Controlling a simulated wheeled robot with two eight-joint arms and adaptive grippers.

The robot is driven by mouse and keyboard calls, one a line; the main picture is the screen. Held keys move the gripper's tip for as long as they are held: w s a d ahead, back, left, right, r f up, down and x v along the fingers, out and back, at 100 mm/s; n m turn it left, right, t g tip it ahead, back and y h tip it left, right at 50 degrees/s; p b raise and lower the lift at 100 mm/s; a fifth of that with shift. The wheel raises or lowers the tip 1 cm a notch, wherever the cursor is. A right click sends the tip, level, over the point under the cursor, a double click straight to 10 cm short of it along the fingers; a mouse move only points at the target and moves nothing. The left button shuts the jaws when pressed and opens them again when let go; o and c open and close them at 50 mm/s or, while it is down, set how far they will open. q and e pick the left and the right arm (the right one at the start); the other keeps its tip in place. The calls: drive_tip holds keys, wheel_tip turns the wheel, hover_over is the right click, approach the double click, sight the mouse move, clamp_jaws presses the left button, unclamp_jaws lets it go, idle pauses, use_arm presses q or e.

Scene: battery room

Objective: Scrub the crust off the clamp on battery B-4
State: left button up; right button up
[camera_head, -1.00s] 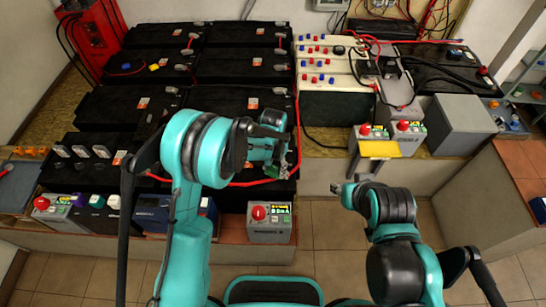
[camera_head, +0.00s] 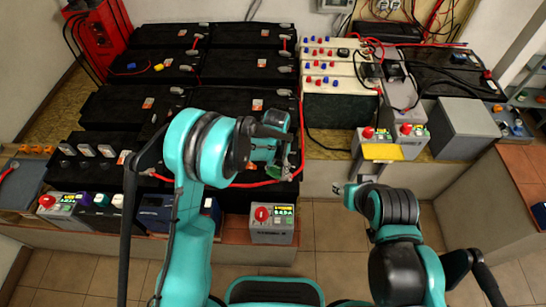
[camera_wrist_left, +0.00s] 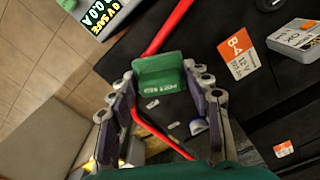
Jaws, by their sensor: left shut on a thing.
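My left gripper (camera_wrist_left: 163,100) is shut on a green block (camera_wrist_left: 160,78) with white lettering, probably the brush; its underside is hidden. In the head view the left gripper (camera_head: 284,158) hangs over the front black batteries, with the green block (camera_head: 279,170) just showing. An orange-and-white B-4 label (camera_wrist_left: 238,52) lies on a black battery top (camera_wrist_left: 215,85) right of the block in the wrist view. A small pale and blue lump (camera_wrist_left: 198,127) shows by the right finger; I cannot tell if it is the clamp. My right gripper (camera_head: 349,189) is away from the batteries, its opening unclear.
A red cable (camera_wrist_left: 168,28) runs close by the green block. A grey box with a red knob and display (camera_head: 271,223) stands in front of the batteries. A yellow plate (camera_head: 382,152) is near the right gripper. The floor in front is clear.

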use_arm(q)
drive_tip(key=shift+d+r+p, duration=0.2)
drive_tip(key=shift+r+p, duration=0.2)
drive_tip(key=shift+r, duration=0.75)
wheel_tip(320, 180, up, 2)
drive_tip(key=shift+a+r+p, duration=0.1)
drive_tip(key=shift+p, duration=0.6)
drive_tip(key=shift+r+p, duration=0.65)
drive_tip(key=shift+r, duration=0.5)
